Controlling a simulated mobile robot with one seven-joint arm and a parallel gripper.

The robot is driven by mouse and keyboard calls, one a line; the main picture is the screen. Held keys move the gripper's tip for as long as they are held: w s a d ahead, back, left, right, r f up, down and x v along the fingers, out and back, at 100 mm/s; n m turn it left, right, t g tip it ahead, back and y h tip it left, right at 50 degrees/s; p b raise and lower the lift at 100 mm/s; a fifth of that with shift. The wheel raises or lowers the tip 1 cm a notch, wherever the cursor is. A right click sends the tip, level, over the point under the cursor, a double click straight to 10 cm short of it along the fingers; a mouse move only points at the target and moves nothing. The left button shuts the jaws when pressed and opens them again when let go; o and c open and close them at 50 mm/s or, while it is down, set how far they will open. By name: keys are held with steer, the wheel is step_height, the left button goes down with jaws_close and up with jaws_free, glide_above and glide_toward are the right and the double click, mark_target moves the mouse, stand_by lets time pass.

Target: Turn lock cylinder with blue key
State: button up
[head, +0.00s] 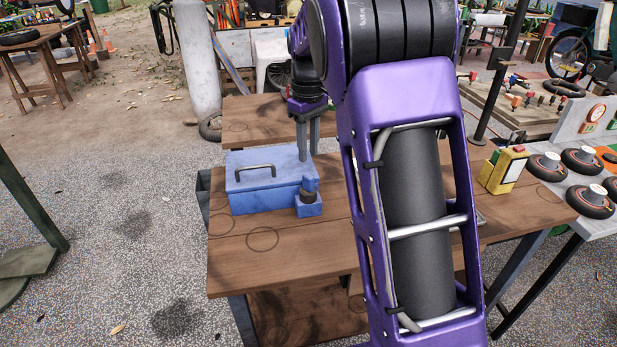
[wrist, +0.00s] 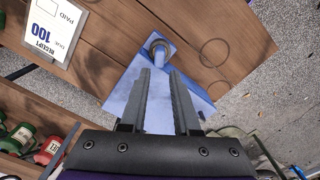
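A blue box (head: 250,198) with a dark handle (head: 255,170) stands on the wooden table. At its front right corner is a small blue block (head: 308,210) with a dark round lock cylinder (head: 308,197). A blue piece (head: 309,184), seemingly the key, stands upright at the cylinder. My gripper (head: 308,158) points down just behind this piece, above the box. In the wrist view its two fingers (wrist: 161,72) are apart with nothing clearly between them. The cylinder (wrist: 159,46) and blue piece (wrist: 160,64) lie just beyond the fingertips. Whether the fingers touch anything is unclear.
The wooden table (head: 260,252) is clear in front of the box. My arm hides its middle. A yellow device (head: 503,170) stands farther right. In the wrist view a white receipt card (wrist: 52,28) is at upper left, and red and green items (wrist: 38,145) are at lower left.

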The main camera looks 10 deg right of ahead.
mark_target(308, 176)
step_height(308, 176, down, 9)
steer(key=shift+r+b, duration=0.2)
steer(key=shift+b, duration=0.2)
jaws_close()
